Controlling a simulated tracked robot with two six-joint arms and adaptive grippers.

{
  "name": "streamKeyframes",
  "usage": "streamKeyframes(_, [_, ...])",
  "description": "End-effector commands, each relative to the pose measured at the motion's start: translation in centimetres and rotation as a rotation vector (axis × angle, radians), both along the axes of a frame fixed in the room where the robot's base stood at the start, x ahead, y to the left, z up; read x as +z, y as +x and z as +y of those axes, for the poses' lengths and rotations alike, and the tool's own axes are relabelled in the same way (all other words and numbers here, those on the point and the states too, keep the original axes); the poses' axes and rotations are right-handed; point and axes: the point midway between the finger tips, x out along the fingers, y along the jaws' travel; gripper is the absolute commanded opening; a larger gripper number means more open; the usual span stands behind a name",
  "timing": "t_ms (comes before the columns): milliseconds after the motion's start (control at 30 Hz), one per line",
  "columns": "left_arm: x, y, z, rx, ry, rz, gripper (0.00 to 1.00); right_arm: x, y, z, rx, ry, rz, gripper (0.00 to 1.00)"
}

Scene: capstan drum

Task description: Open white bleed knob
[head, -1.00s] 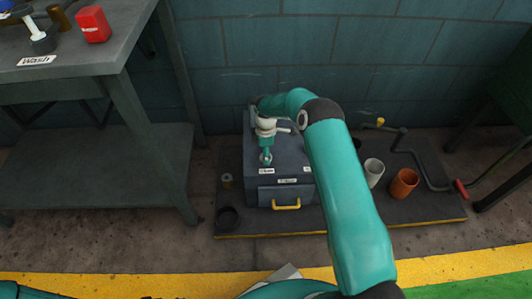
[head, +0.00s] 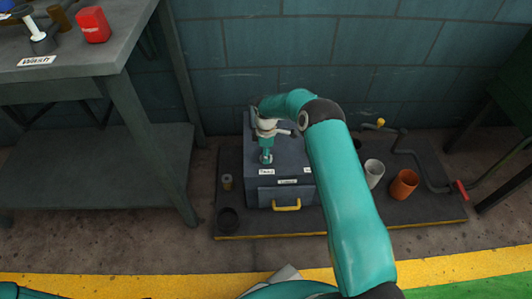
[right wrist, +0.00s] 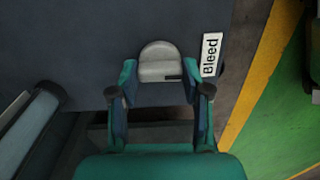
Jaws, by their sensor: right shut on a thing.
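The white bleed knob (right wrist: 160,62) shows in the right wrist view as a pale, rounded knob with a dark mark on its near edge. It sits on the dark grey box (head: 282,180), beside a white label (right wrist: 210,54) reading "Bleed". My right gripper (right wrist: 160,78) has a finger on each side of the knob and is shut on it. In the head view my right gripper (head: 266,155) reaches down to the box top, where the knob is mostly hidden by the fingers. My left gripper is not in view.
The box has a yellow handle (head: 286,206) on its front. On the dark platform to its right stand a white cup (head: 373,173), an orange cup (head: 404,184) and a crank with a red grip (head: 461,189). A grey bench (head: 80,70) stands at the left.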

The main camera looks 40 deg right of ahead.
Motion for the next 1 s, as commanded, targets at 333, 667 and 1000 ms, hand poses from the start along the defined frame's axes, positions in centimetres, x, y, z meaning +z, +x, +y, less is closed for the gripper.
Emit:
streamKeyframes(333, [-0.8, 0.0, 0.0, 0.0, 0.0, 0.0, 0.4, 0.0, 0.1, 0.1, -0.233, 0.001, -0.003, 0.13])
streamKeyframes(667, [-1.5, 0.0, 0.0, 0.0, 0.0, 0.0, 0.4, 0.0, 0.2, 0.2, -0.544, 0.001, -0.004, 0.13])
streamKeyframes(1000, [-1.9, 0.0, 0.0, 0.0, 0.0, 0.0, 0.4, 0.0, 0.2, 0.2, -0.867, 0.003, -0.005, 0.13])
